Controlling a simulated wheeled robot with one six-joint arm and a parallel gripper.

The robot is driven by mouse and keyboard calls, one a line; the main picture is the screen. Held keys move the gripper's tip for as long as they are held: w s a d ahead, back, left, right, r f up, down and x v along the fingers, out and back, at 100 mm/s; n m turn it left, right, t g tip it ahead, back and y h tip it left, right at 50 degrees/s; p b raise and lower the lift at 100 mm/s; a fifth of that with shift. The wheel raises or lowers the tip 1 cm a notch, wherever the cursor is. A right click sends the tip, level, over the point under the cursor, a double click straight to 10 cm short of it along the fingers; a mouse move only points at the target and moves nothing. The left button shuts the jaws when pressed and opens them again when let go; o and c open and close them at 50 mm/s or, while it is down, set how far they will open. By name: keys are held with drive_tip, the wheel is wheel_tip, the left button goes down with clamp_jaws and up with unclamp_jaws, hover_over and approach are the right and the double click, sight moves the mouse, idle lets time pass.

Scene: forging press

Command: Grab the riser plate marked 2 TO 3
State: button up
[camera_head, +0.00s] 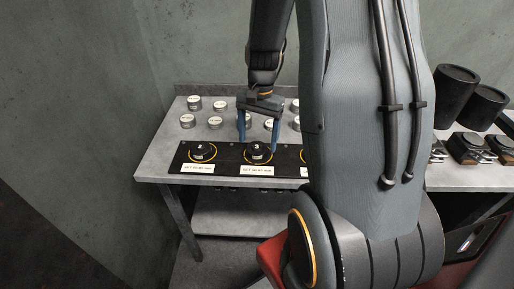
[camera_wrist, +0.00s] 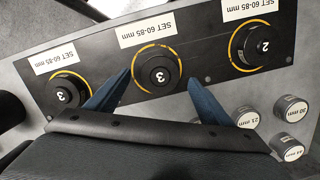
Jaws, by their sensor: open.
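No plate reading 2 TO 3 can be made out in either view. Several small silver discs with white labels stand on the grey table (camera_head: 160,165), among them one at the back left (camera_head: 194,103); their labels are too small to read in the head view. A disc marked 21 mm (camera_wrist: 245,119) shows at the right in the wrist view. My gripper (camera_head: 257,146) is open, pointing down, its blue fingers on either side of the middle black dial marked 3 (camera_wrist: 157,72). Whether they touch it, I cannot tell.
A black panel (camera_head: 228,158) along the table's front edge carries dials in orange rings, including one marked 2 (camera_head: 202,152), with SET 60-85 mm labels. My arm hides the table's right part. Black cylinders (camera_head: 456,90) stand farther right.

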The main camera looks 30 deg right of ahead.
drive_tip(key=shift+s+a+f, duration=0.1)
drive_tip(key=shift+a+f, duration=0.05)
drive_tip(key=shift+f, duration=0.9)
drive_tip(key=c, duration=1.6)
drive_tip(key=shift+r, duration=0.15)
